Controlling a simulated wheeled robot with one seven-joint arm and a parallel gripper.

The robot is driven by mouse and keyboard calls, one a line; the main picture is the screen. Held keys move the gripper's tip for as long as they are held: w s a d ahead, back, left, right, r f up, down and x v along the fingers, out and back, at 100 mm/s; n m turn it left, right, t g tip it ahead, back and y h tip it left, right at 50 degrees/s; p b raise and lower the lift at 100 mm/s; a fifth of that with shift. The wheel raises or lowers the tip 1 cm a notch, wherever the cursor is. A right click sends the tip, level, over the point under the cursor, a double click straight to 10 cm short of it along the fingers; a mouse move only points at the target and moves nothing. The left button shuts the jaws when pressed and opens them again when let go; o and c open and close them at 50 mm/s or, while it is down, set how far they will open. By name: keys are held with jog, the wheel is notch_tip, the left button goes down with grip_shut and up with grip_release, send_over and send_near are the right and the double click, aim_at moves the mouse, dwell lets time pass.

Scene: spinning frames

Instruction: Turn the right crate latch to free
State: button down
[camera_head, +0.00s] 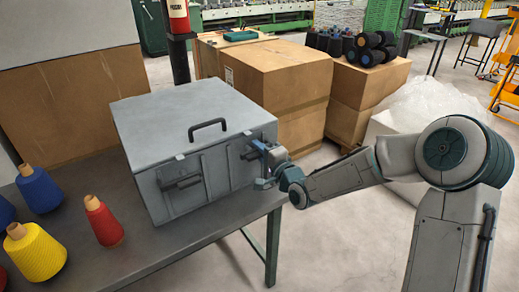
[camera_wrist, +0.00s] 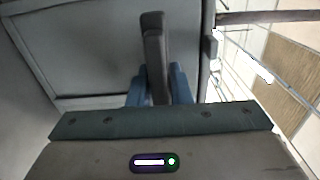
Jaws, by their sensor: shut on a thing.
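A closed grey metal crate (camera_head: 160,120) with a black lid handle (camera_head: 207,129) stands on the dark table. Its left latch (camera_head: 181,183) is a dark horizontal bar on the front. The right latch (camera_head: 249,155) sits near the front's right edge, largely hidden by my gripper in the head view. In the wrist view the right latch (camera_wrist: 154,45) is a dark bar standing lengthwise away from the gripper. My gripper (camera_head: 262,165) is at the right latch. Its blue fingers (camera_wrist: 160,88) are shut on both sides of the latch's near end.
Red (camera_head: 102,222), yellow (camera_head: 36,252) and blue (camera_head: 40,190) thread cones stand on the table (camera_head: 185,240) left of the crate. Cardboard boxes (camera_head: 280,80) stand behind it. A wrapped pale bundle (camera_head: 425,105) lies behind my arm. The table's right edge is close below the gripper.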

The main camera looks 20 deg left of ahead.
jog(key=shift+f, duration=0.15)
jog(key=c, duration=1.4)
grip_release()
jog(key=shift+c, duration=0.2)
jog(key=p+v, duration=0.1)
jog(key=v, duration=1.3)
